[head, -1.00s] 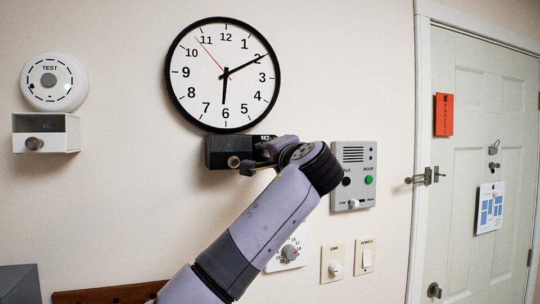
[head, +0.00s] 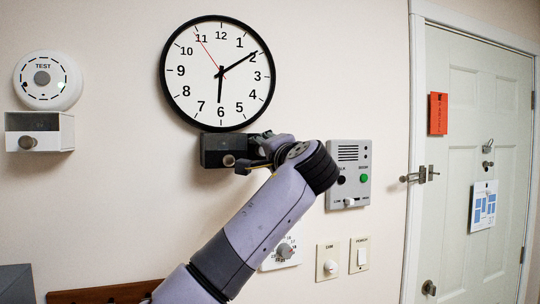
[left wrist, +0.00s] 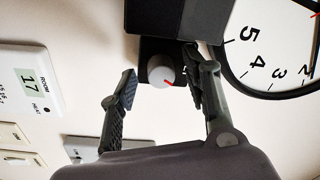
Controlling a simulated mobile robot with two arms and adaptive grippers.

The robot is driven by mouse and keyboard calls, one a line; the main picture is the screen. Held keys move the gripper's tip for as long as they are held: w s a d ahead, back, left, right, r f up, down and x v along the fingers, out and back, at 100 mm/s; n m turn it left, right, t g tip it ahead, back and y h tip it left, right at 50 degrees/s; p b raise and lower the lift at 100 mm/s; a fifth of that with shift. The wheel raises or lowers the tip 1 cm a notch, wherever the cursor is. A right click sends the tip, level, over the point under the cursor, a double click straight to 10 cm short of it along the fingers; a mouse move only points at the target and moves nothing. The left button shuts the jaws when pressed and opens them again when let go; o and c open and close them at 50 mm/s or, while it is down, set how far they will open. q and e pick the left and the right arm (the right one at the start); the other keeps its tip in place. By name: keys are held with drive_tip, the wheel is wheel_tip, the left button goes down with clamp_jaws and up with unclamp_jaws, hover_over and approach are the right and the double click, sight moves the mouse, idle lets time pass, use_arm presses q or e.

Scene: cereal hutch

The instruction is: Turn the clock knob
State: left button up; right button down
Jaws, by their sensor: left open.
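The wall clock (head: 219,73) is round with a black rim. Under it hangs a dark box (head: 212,151) with a small knob (head: 229,160) on its front. In the left wrist view the clock knob (left wrist: 161,70) is grey with a red mark, on the dark box (left wrist: 175,17) beside the clock face (left wrist: 272,45). My left gripper (head: 246,163) is at the right part of the box and hides some of it. In the left wrist view my left gripper (left wrist: 164,88) is open, its fingers on either side of the knob with gaps visible. My right gripper is out of view.
A test alarm (head: 47,80) and a small box with a knob (head: 40,131) are at left. An intercom panel (head: 348,174) is close right of my gripper. A thermostat (left wrist: 27,83) and switches show in the left wrist view. A door (head: 460,120) is at right.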

use_arm(q)
drive_tip(key=v, duration=1.1)
drive_tip(key=shift+s, duration=0.4)
drive_tip(key=shift+d+f, duration=0.1)
